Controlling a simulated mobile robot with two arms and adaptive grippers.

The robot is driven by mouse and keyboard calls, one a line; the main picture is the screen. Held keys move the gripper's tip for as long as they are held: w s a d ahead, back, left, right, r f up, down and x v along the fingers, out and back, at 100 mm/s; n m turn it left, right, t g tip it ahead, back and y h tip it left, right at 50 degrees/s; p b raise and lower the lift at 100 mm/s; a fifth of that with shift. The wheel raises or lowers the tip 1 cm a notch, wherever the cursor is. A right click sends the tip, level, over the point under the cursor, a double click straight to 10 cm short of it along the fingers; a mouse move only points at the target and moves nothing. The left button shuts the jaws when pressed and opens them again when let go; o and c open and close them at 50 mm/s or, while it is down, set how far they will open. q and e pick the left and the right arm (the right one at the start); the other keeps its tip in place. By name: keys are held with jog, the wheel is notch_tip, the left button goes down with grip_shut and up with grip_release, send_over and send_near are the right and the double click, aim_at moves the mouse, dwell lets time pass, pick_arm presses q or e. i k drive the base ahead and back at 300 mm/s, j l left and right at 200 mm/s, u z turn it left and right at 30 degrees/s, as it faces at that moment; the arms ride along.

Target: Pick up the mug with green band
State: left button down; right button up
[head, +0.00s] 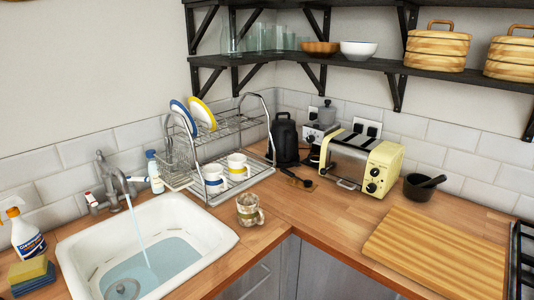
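A mug with a dull green band (248,210) stands upright on the wooden counter (290,207), just right of the sink's right rim and close to the front inner corner. It looks brownish and partly see-through; its handle seems to be on the right. Two white mugs stand on the lower tier of the dish rack behind it, one with a blue band (213,177) and one with a yellow band (238,166). Neither of my grippers is in view.
The sink (217,214) holds water, with the tap (112,182) running. The metal dish rack (262,166) stands behind the mug. A black kettle (285,140), toaster (359,160), dark mortar (417,188) and cutting board (437,250) are to the right. Counter right of the mug is clear.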

aim_at(248, 209)
jog(key=k+j+u, duration=0.1)
jog(key=j+u, duration=0.25)
jog(key=j, duration=0.35)
jog(key=j+u, duration=0.4)
jog(key=j, duration=0.3)
